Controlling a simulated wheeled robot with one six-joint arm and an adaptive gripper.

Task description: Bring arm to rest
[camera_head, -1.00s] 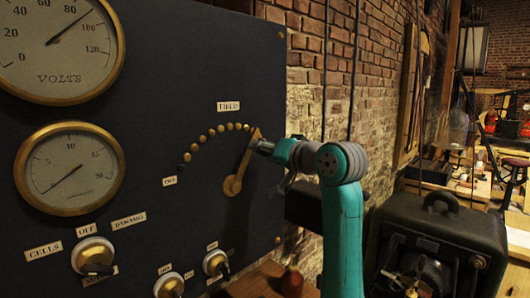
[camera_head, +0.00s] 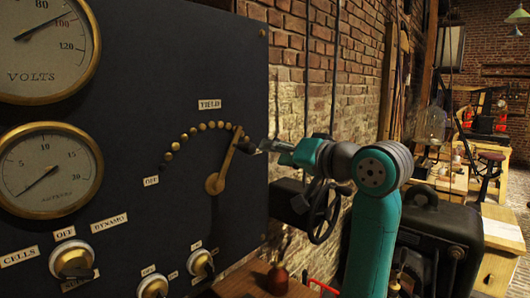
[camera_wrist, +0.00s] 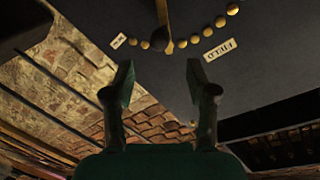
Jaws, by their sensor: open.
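My gripper (camera_head: 266,146) is at the end of my teal arm, just right of the field lever in the head view. In the wrist view my gripper (camera_wrist: 160,78) has its two fingers apart with nothing between them. The brass field lever (camera_head: 222,170) points up and slightly right on the dark panel, at the right end of an arc of brass studs (camera_head: 193,133). Its dark knob (camera_wrist: 160,39) lies beyond the fingertips in the wrist view. A small gap seems to separate the fingers from the knob.
The dark panel (camera_head: 130,110) carries a volt gauge (camera_head: 45,45), an ampere gauge (camera_head: 50,170) and several switch knobs (camera_head: 72,260). A black handwheel (camera_head: 322,212) stands behind my arm. A brick wall (camera_head: 358,60) runs behind, and a black case (camera_head: 440,235) is at right.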

